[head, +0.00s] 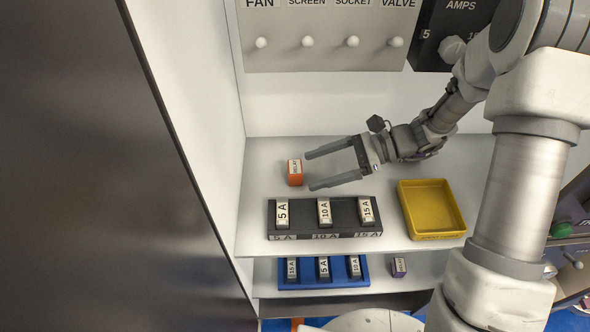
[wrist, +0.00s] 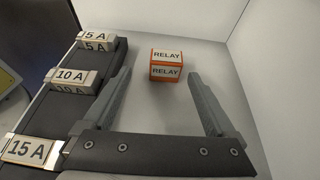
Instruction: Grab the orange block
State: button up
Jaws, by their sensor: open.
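The orange block (head: 295,179) stands on the upper shelf near its left side, with a pale label reading RELAY. In the wrist view the orange block (wrist: 167,71) lies ahead, beyond the fingertips and roughly centred between them. My gripper (head: 308,171) is open and empty, pointing left toward the block. Its two fingers also show in the wrist view (wrist: 160,78), apart from the block with a gap ahead of them.
A dark fuse holder (head: 345,218) with 5 A, 10 A and 15 A fuses stands in front of my gripper. A yellow tray (head: 431,237) is to the right. White walls stand left and behind.

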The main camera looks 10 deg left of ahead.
aim_at(295, 171)
jog(key=x, duration=0.5)
jog(key=shift+w+a+p, duration=0.3)
jog(key=shift+a+p, duration=0.1)
jog(key=shift+a, duration=0.05)
jog(key=shift+c, duration=0.2)
jog(key=c, duration=1.4)
